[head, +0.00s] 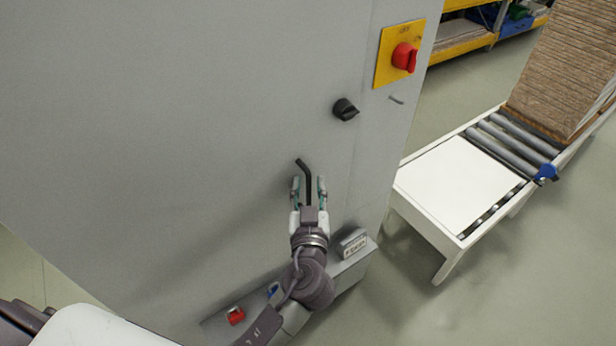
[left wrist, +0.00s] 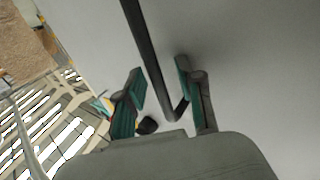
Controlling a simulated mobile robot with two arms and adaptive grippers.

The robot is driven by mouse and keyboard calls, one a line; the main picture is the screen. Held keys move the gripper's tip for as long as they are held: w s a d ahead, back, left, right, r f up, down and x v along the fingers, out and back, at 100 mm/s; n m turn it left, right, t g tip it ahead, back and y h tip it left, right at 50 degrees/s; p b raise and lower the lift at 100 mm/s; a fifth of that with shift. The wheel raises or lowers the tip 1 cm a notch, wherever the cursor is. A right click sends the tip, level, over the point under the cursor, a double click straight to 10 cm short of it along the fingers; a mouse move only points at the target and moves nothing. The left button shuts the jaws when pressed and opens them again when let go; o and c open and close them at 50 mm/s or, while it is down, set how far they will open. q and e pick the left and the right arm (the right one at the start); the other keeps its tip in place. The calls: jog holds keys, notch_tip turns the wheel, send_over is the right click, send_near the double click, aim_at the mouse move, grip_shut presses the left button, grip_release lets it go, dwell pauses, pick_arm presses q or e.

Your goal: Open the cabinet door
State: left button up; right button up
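The grey cabinet door (head: 220,120) fills the left and middle of the head view and looks closed. A black bent handle (head: 306,169) sticks out from it; in the left wrist view the handle (left wrist: 146,45) is a long dark bar. My left gripper (head: 309,188) is open with its fingers on either side of the handle. In the left wrist view the fingers (left wrist: 160,85) stand apart with gaps beside the bar. A black knob (head: 345,109) sits above and right of the handle. My right gripper is not in view.
A yellow plate with a red switch (head: 404,57) is at the cabinet's upper right. A ledge with a red button (head: 236,315) and a small label box (head: 354,243) runs below. A roller conveyor (head: 440,190) with stacked boards (head: 565,65) stands at right.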

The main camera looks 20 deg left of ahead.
pick_arm(q)
jog(key=shift+s+d, duration=0.1)
jog(key=shift+s, duration=0.1)
jog(key=shift+c, duration=0.5)
grip_shut()
